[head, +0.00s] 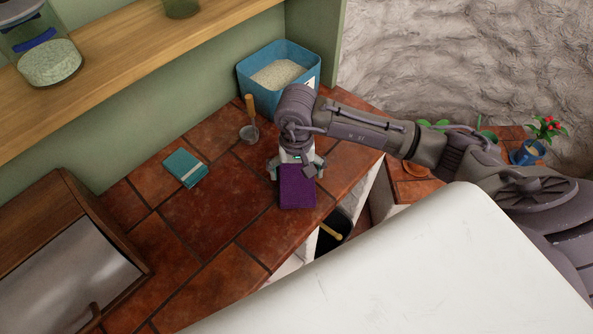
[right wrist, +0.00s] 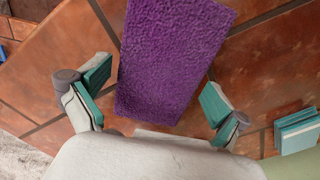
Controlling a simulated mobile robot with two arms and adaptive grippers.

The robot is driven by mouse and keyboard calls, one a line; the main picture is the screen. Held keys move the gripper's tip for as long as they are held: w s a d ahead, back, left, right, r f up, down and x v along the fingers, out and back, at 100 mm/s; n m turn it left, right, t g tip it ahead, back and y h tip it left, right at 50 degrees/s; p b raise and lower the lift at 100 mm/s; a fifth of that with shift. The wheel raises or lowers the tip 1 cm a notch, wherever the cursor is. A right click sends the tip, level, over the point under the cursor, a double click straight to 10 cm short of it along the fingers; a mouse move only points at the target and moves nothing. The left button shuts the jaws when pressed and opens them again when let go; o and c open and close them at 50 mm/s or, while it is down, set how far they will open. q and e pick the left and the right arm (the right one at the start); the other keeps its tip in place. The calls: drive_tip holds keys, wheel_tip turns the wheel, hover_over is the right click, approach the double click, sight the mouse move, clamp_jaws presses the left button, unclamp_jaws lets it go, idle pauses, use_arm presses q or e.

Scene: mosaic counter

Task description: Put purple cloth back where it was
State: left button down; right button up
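The purple cloth (head: 297,187), a folded rectangle, lies on the reddish tiled counter (head: 225,215) near its front edge. My right gripper (head: 297,167) points down at the cloth's back end. In the right wrist view, the cloth (right wrist: 170,60) lies between the two teal-padded fingers of my right gripper (right wrist: 155,88). The fingers are spread wide, with a gap on the left side and a smaller one on the right. Whether the cloth is touched underneath is hidden. My left gripper is not in view.
A teal and white folded piece (head: 185,168) lies left on the counter. A blue bin of grains (head: 250,100) and a wooden-handled scoop (head: 249,130) stand behind. A wooden box (head: 50,225) is at left. A dark bucket (head: 338,235) is below the front edge.

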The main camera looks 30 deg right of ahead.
sight(296, 174)
drive_tip(key=shift+r, duration=0.1)
drive_tip(key=shift+r+p, duration=0.2)
drive_tip(key=shift+p, duration=0.1)
wheel_tip(296, 174, up, 12)
drive_tip(key=b, duration=0.3)
drive_tip(key=shift+f+b, duration=0.15)
drive_tip(key=shift+b, duration=0.25)
